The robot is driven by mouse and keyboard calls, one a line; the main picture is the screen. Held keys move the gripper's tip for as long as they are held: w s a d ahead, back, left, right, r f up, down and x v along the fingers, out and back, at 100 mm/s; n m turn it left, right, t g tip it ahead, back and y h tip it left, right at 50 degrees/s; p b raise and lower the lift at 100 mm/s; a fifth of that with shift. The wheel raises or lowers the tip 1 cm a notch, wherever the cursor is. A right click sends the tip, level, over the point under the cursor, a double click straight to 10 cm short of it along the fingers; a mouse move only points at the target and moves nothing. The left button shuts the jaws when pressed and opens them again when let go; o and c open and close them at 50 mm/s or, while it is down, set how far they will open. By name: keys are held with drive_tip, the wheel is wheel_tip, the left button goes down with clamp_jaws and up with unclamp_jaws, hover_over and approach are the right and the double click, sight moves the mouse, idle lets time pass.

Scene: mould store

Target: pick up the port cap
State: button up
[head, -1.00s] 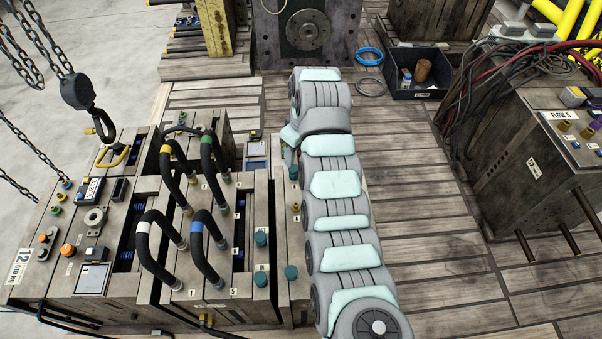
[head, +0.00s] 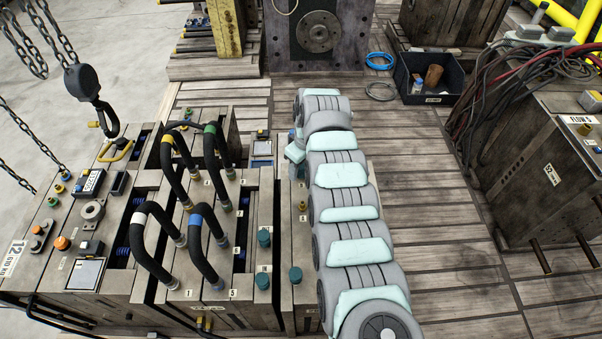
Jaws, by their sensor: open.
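Several teal port caps sit on the top faces of the mould blocks: one (head: 264,238) and another (head: 262,281) on the right part of the left block, one (head: 295,274) on the narrow block beside it. A further teal cap (head: 297,171) shows partly at the far end of that narrow block, close to my wrist. My gripper (head: 294,161) points down there beside my arm. It is small and mostly hidden by the wrist, but it is open. I cannot tell whether it touches the cap.
Black hoses (head: 152,258) arch over the left mould. A hook on a chain (head: 79,82) hangs at the left. Another mould (head: 530,165) with cables stands right. Planks between are clear.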

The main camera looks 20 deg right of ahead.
drive_tip(key=shift+f, duration=0.1)
drive_tip(key=shift+c, duration=0.2)
clamp_jaws()
idle(0.5)
